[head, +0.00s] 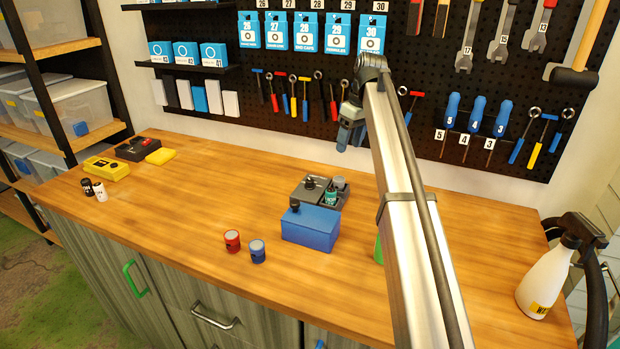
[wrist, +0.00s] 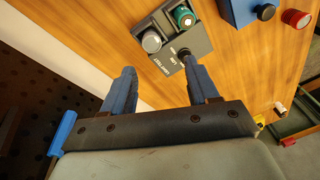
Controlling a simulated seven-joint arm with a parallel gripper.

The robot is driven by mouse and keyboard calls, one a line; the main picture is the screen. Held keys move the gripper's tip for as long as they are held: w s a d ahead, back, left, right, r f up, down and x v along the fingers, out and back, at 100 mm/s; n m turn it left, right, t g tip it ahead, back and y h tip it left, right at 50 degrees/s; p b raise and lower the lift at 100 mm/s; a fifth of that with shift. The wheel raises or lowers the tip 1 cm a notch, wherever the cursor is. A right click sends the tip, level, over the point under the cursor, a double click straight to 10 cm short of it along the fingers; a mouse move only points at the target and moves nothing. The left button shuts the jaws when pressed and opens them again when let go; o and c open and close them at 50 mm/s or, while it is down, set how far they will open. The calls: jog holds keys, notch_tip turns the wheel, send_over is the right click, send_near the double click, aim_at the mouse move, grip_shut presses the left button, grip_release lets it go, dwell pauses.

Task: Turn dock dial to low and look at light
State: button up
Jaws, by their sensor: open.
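The dark grey dock (head: 304,196) stands on the wooden bench behind a blue box; it also shows in the wrist view (wrist: 174,62). In the wrist view it carries a black dial (wrist: 183,55) beside small white lettering, a round grey cap (wrist: 151,41) and a teal bottle (wrist: 184,16). The lettering and the dial's setting are too small to read. I cannot make out a lit light. My gripper (wrist: 158,70) is open and empty, its blue fingers apart, with the dial near the right fingertip. In the head view my gripper (head: 350,138) is above and behind the dock.
The blue box (head: 310,231) with a black knob stands close in front of the dock. A red can (head: 232,240) and a blue can (head: 257,251) stand front left. A pegboard (head: 420,75) with hanging tools rises behind. A white spray bottle (head: 546,282) stands right. The bench's left middle is clear.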

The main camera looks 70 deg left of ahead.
aim_at(310, 180)
jog(key=s+a+n+t+h, duration=0.1)
jog(key=s+a+n+t, duration=0.1)
jog(key=s+a+n, duration=0.55)
jog(key=f+m, duration=0.1)
jog(key=f, duration=0.3)
jog(key=s+d+f, duration=0.1)
jog(key=f, duration=0.4)
jog(key=s+f+m, duration=0.1)
jog(key=f, duration=0.3)
jog(key=shift+d+f+m, duration=0.2)
jog(key=shift+f+m, duration=0.05)
jog(key=shift+m, duration=0.1)
jog(key=c, duration=1)
jog(key=shift+c, duration=0.2)
